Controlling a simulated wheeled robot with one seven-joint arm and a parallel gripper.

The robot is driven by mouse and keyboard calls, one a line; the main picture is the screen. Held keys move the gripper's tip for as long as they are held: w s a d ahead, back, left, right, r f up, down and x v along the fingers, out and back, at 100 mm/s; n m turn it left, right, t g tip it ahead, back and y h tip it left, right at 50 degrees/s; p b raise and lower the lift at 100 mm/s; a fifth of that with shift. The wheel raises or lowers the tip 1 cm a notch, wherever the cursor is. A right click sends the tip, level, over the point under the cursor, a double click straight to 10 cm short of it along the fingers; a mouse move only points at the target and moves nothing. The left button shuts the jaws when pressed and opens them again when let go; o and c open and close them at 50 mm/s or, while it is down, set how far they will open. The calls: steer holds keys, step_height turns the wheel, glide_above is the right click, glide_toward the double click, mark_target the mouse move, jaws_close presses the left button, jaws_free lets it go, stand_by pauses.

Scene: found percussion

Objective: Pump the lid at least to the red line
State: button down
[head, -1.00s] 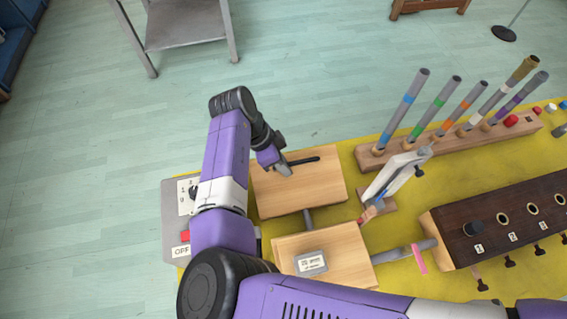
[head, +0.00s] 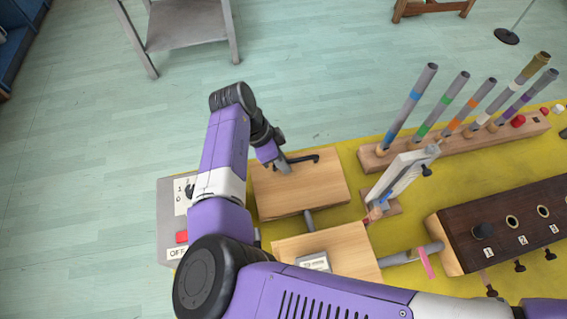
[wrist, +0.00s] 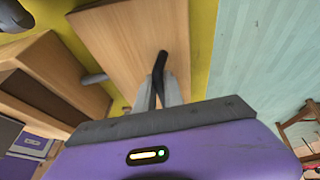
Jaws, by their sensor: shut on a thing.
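The lid (head: 290,193) is a pale wooden board at the left of the yellow table, with a black bar handle (head: 305,158) on it. My gripper (head: 284,165) is shut on the handle, above the lid's far part. In the wrist view the grey fingers (wrist: 158,92) close around the black handle (wrist: 162,62), and the lid (wrist: 125,45) fills the upper middle. A white upright frame (head: 400,175), with small blue and red parts near its foot, stands right of the lid. I cannot make out a red line for sure.
A second wooden box (head: 345,245) with a label stands nearer, joined by a grey pipe (head: 309,220). A pink ribbon (head: 425,262) hangs at a pipe end. A dark box with holes (head: 515,225) and a rack of coloured tubes (head: 460,140) lie right. A grey switch box (head: 170,215) stands left.

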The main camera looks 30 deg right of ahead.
steer(key=shift+w+a, duration=0.1)
steer(key=shift+w, duration=0.05)
steer(key=shift+w+f+b, duration=0.35)
steer(key=shift+f+b, duration=0.5)
steer(key=shift+b, duration=0.1)
steer(key=shift+r, duration=0.15)
steer(key=s+r+p, duration=0.1)
steer(key=r+p, duration=0.1)
steer(key=shift+p, duration=0.35)
steer(key=shift+s, duration=0.15)
steer(key=shift+a, duration=0.1)
